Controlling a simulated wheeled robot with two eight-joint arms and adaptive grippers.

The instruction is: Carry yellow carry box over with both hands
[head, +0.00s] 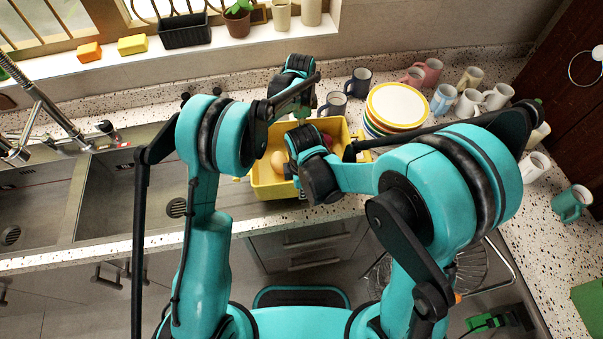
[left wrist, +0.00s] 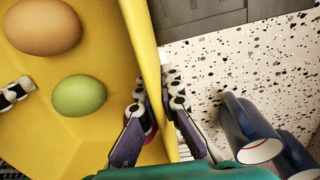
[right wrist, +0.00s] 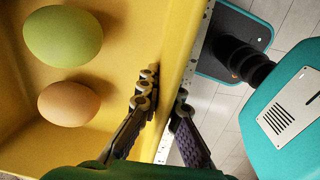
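The yellow carry box (head: 268,190) is at the counter's front edge, right of the sink. It holds a brown egg (left wrist: 42,26) and a green egg (left wrist: 79,95); a reddish item (left wrist: 151,128) is mostly hidden behind a left finger. My left gripper (left wrist: 157,90) straddles the box's far wall, one finger inside and one outside, closed on it. My right gripper (right wrist: 166,95) straddles the near wall the same way, closed on it. Both eggs also show in the right wrist view. My arms cover part of the box in the head view; I cannot tell whether it is raised.
A plate stack (head: 397,105) and dark blue mugs (head: 333,103) stand close to the box's right. Several more mugs (head: 470,102) stand farther right. The sink (head: 130,195) lies left. A windowsill with a black planter (head: 185,31) is behind. A dish rack is at front right.

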